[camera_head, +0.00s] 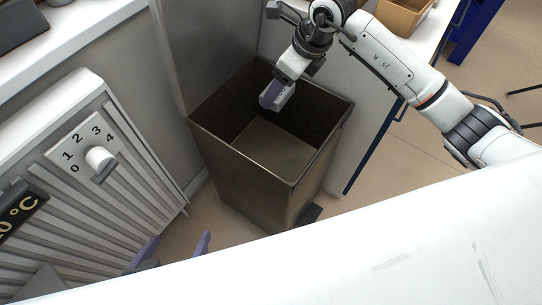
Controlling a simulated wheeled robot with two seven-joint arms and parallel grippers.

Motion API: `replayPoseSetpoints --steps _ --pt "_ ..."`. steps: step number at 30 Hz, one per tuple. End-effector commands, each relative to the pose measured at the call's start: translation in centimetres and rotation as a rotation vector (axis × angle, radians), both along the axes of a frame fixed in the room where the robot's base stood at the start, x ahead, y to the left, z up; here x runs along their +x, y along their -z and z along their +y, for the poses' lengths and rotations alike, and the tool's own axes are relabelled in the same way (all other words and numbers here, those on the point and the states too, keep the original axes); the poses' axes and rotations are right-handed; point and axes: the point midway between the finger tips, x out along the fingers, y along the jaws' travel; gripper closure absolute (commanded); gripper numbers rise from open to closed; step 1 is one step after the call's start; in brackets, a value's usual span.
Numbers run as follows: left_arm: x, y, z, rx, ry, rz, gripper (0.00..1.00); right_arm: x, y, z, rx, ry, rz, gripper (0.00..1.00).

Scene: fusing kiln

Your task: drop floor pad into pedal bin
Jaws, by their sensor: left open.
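The pedal bin (245,178) is a dark brown, open-topped box. Its bare inner floor shows, and a tall grey-brown panel, apparently its raised lid (205,45), stands behind it. A dark pedal (310,214) is at its foot. My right gripper (276,97) points down over the bin's opening with its purple fingers seen nearly edge-on; I cannot tell whether they are apart or hold anything. My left gripper (174,247) shows only as two purple fingertips, spread apart, at the lower left in front of the bin. I see no floor pad; the white shape at the bottom hides much.
A ribbed grey kiln (90,155) with a numbered dial (101,159) and a temperature display stands at the left. A white shelf (80,40) is above it. A white counter with a wooden tray (403,14) is at the upper right.

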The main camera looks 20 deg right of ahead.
Motion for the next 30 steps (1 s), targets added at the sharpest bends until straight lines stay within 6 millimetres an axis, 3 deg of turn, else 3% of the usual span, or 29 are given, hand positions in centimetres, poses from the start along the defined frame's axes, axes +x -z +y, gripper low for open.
replayPoseSetpoints --steps 9,21,22,25,30 --pt "0.0 1.6 -0.5 -0.033 -0.006 -0.008 0.12 -0.1 4.2 0.0 0.0 -0.003 0.001 0.52" --pt "0.4 1.8 -1.0 -0.033 0.01 0.012 0.12 0.0 4.9 0.0 -0.001 -0.003 0.001 0.52" --pt "0.4 1.8 -1.0 -0.032 0.009 0.012 0.12 0.0 4.9 0.0 -0.001 -0.003 0.001 0.31" --pt "0.4 1.8 -1.0 -0.032 0.009 0.012 0.12 0.0 4.9 0.0 -0.001 -0.003 0.001 0.14" --pt "0.4 1.8 -1.0 -0.032 0.009 0.012 0.12 -0.1 4.9 0.0 -0.001 -0.003 0.001 0.13"
